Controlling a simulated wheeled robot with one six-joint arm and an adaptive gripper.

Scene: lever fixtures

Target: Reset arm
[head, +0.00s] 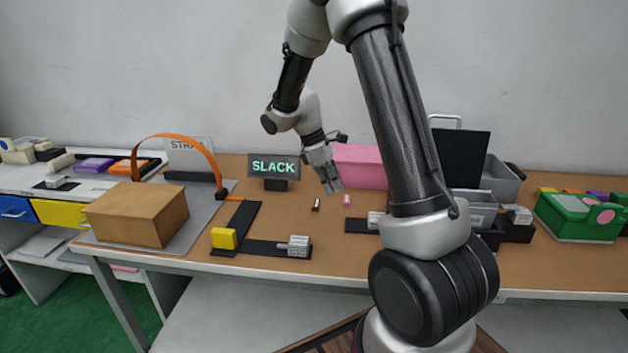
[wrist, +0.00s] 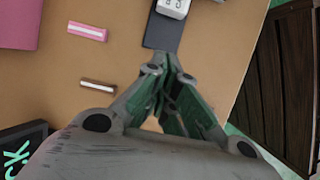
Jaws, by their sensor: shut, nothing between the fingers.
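My gripper (head: 332,184) is shut and empty, pointing down above the middle of the brown table in the head view. It also shows in the wrist view (wrist: 163,68), with its fingertips together near the end of a dark strip (wrist: 161,32). My arm rises from the lower right of the head view and bends over toward the table. A small dark brown piece (head: 316,205) and a small pink piece (head: 347,200) lie on the table below the gripper, apart from it. They also show in the wrist view, the brown one (wrist: 98,86) and the pink one (wrist: 87,32).
A SLACK display (head: 273,167) stands left of the gripper, a pink box (head: 358,165) behind it. A yellow block (head: 224,238) is near the front edge. A green box (head: 583,215) stands right.

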